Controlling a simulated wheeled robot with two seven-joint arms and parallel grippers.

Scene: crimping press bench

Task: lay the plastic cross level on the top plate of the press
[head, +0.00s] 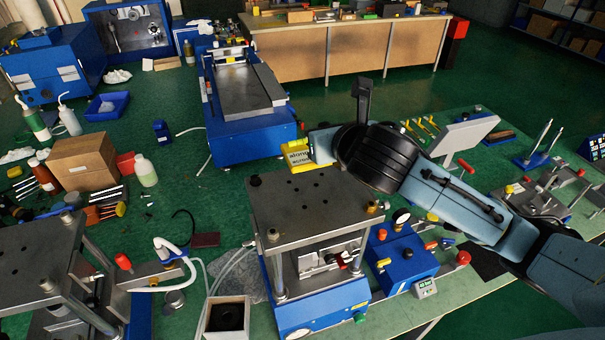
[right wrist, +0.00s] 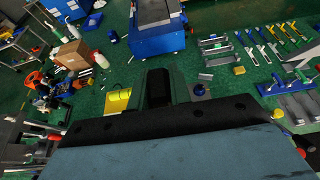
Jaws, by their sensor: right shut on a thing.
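The plastic cross level (head: 298,156) is a yellow piece with dark lettering. In the head view it sits at the left end of my right gripper (head: 322,146), which is shut on it. It also shows in the right wrist view (right wrist: 118,100), left of a dark finger. The wrist hides part of the grip. In the head view the level appears at the far edge of the press's grey top plate (head: 310,205); its height above the plate is hard to tell. The plate's middle is bare apart from small dark holes. My left gripper is not in view.
A second press with a similar plate (head: 35,250) stands at the left. A blue machine (head: 250,125) stands behind the middle press. A blue control box (head: 405,262) is at its right, and an open box (head: 227,316) at its front left. Knobs stand at the plate corners.

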